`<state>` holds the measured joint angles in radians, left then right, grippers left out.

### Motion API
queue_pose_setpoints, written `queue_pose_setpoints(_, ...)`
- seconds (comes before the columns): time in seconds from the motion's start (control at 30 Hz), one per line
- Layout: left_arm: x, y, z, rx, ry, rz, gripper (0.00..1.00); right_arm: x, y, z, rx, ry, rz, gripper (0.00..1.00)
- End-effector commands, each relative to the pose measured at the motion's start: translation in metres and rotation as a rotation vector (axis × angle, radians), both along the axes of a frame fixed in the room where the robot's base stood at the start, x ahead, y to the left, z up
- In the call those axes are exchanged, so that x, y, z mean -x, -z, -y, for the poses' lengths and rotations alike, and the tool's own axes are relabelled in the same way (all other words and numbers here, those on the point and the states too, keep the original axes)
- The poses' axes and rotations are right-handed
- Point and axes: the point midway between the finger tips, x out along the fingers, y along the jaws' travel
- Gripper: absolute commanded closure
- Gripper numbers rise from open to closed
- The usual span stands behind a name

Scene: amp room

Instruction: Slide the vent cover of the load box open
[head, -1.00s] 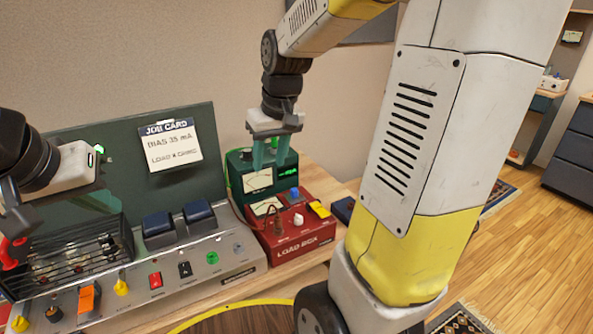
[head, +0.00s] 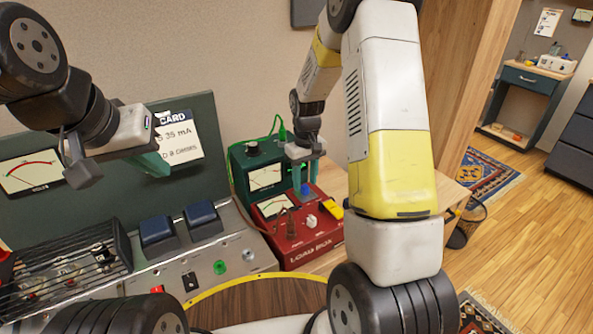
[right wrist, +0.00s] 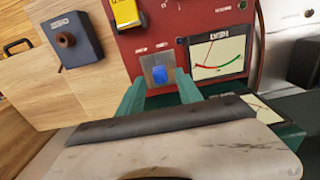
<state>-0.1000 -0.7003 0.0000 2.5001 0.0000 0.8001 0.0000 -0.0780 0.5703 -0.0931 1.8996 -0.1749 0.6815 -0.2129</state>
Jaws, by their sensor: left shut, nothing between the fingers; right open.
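The red load box (head: 296,240) sits on the bench, with a meter, a white knob and a yellow part on its top. A blue tab (right wrist: 157,76) on a small silver plate (right wrist: 150,66), apparently the vent cover, is on its panel in the right wrist view. My right gripper (head: 305,190) is open and points down over the box, its teal fingers on either side of the blue tab. The fingertips (right wrist: 160,92) look close to the plate; contact cannot be told. My left gripper (head: 157,165) is shut and empty in front of the job card.
A green meter box (head: 262,160) with a green lead stands behind the load box. The amplifier chassis (head: 205,262) with dark blue blocks and a grille lies to the left. A small grey box with a brown knob (right wrist: 67,40) stands beside the load box.

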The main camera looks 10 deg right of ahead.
Motion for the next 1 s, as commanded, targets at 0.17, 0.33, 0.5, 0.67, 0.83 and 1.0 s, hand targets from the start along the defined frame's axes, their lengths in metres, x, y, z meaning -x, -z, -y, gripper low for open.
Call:
queue_pose_setpoints(0.17,0.000,0.000,0.000,0.000,0.000,0.000,1.00,0.000,0.017,0.000,0.000,0.000,-0.001,0.58)
queue_pose_setpoints(0.33,0.000,0.000,0.000,0.000,0.000,0.000,1.00,0.000,0.020,0.000,0.000,0.001,0.000,0.58)
queue_pose_setpoints(0.5,0.000,0.000,0.000,0.000,0.000,0.000,1.00,0.000,0.019,0.000,0.000,0.001,0.000,0.64)
queue_pose_setpoints(0.67,0.000,0.000,0.000,0.000,0.000,0.000,1.00,0.000,0.019,0.000,0.000,0.001,0.001,0.95)
queue_pose_setpoints(0.83,0.000,0.000,0.000,0.000,0.000,0.000,1.00,0.000,0.019,0.000,0.000,0.001,0.001,1.00)
queue_pose_setpoints(1.0,0.000,0.000,0.000,0.000,0.000,0.000,1.00,0.000,0.019,0.000,0.000,0.001,0.001,1.00)
